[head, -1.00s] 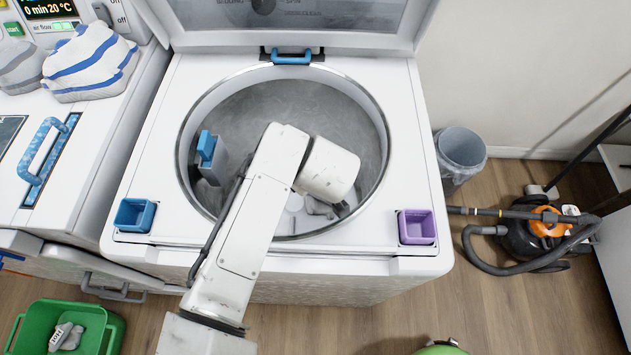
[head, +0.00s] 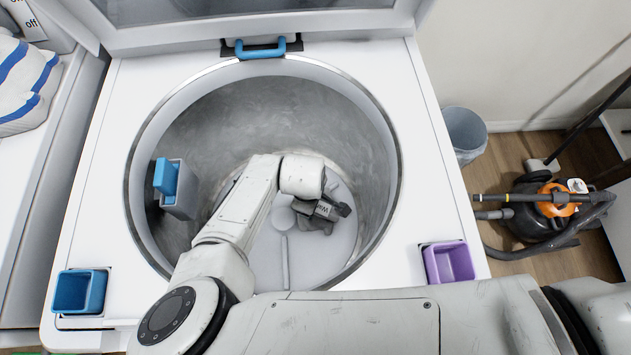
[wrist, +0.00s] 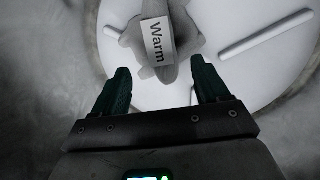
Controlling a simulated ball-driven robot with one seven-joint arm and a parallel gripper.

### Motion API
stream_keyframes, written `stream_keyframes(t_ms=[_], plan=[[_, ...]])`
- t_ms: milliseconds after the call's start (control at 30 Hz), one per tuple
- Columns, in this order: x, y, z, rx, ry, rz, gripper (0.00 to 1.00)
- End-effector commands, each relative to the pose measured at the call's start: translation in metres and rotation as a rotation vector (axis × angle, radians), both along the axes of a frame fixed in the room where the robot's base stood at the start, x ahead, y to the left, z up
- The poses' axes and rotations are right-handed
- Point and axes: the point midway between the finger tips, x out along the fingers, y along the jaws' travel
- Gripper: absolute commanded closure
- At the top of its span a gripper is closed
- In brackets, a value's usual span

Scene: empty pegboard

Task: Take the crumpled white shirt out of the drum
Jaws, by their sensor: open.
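A crumpled cloth (head: 322,220) lies on the white drum floor, looking grey in the shade, with a white tag reading "Warm". It also shows at the top middle of the wrist view (wrist: 184,28), with the tag (wrist: 158,40) facing up. I take it for the shirt. The drum (head: 245,110) is open at the top. My arm reaches down into it. My gripper (wrist: 161,86) is open and empty, its two dark fingers spread on either side just short of the cloth in the picture.
The drum's metal rim (head: 388,120) surrounds my arm. A grey and blue dispenser (head: 178,190) sticks out from the left wall. A raised white rib (wrist: 265,33) runs along the drum floor. A blue cup (head: 80,292) and purple cup (head: 449,263) sit at the front corners.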

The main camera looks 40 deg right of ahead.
Motion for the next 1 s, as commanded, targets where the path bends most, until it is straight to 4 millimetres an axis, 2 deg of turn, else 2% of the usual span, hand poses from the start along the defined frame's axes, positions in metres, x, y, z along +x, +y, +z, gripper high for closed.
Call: stream_keyframes(t_ms=[33, 233, 533, 867, 1000], plan=[[0.0, -0.001, -0.007, 0.002, 0.001, -0.001, 0.25], [0.0, -0.002, -0.02, 0.002, 0.0, -0.003, 0.25], [0.0, -0.007, -0.06, 0.002, 0.0, -0.002, 0.25], [0.001, -0.007, -0.064, 0.0, -0.002, -0.001, 0.26], [0.001, -0.007, -0.064, 0.0, -0.002, -0.001, 0.4]])
